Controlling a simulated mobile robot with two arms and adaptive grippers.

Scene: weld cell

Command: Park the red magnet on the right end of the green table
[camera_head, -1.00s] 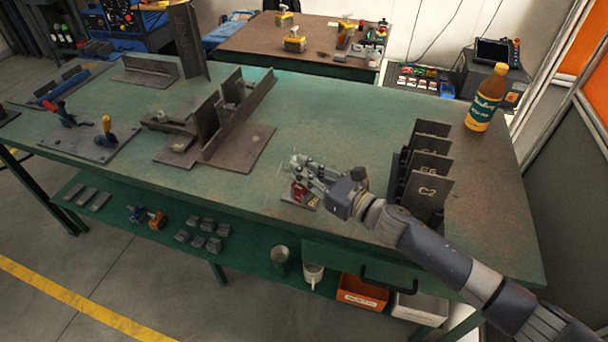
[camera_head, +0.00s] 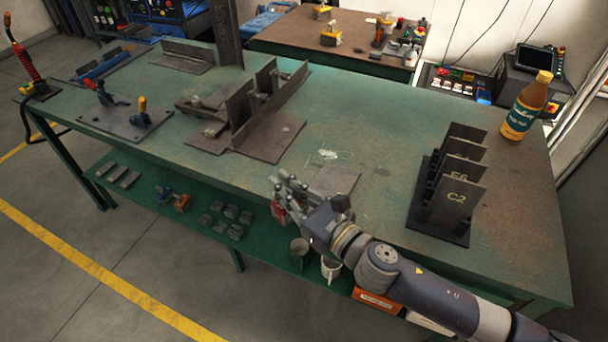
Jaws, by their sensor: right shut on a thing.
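My right gripper (camera_head: 284,190) is shut on the red magnet (camera_head: 279,213), at the front edge of the green table (camera_head: 375,140). Only a small red part of the magnet shows; my fingers hide the rest. I cannot tell how high it is above the table edge. The right end of the table holds a bottle (camera_head: 524,108) and a dark rack with several upright plates (camera_head: 442,232). My left gripper is not in view.
A flat grey plate (camera_head: 335,179) lies just behind my right gripper. A welding fixture (camera_head: 262,140) stands left of it. Bare tabletop lies between the plate and the rack, and right of the rack (camera_head: 515,200). A shelf below holds cups and metal blocks.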

